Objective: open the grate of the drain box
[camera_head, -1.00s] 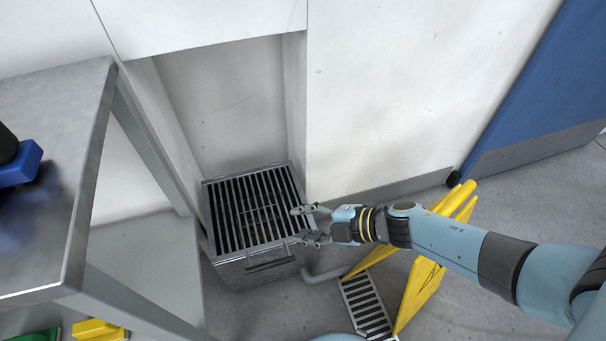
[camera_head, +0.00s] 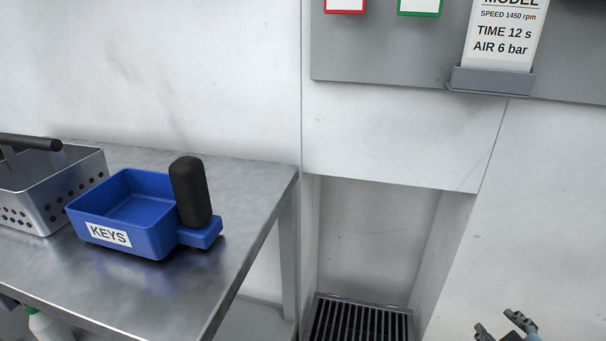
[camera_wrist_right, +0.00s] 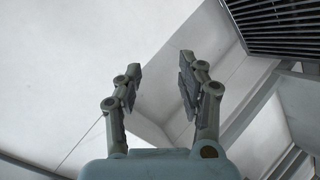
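The drain box's slatted grate (camera_head: 358,322) shows at the bottom of the head view, at the foot of a wall recess. It looks closed, and its front part and the box below are cut off. In the right wrist view the grate (camera_wrist_right: 282,22) is at the upper right, off to the side of the fingers. My right gripper (camera_head: 499,326) is at the bottom right of the head view, to the right of the grate and apart from it. In the right wrist view its fingers (camera_wrist_right: 158,75) are spread with nothing between them. My left gripper is not in view.
A steel table (camera_head: 265,190) stands left of the recess. On it are a blue KEYS tray (camera_head: 150,243), a black upright handle (camera_head: 190,192) and a perforated metal basket (camera_head: 40,210). A grey wall panel (camera_head: 390,45) with a sign (camera_head: 503,35) hangs above.

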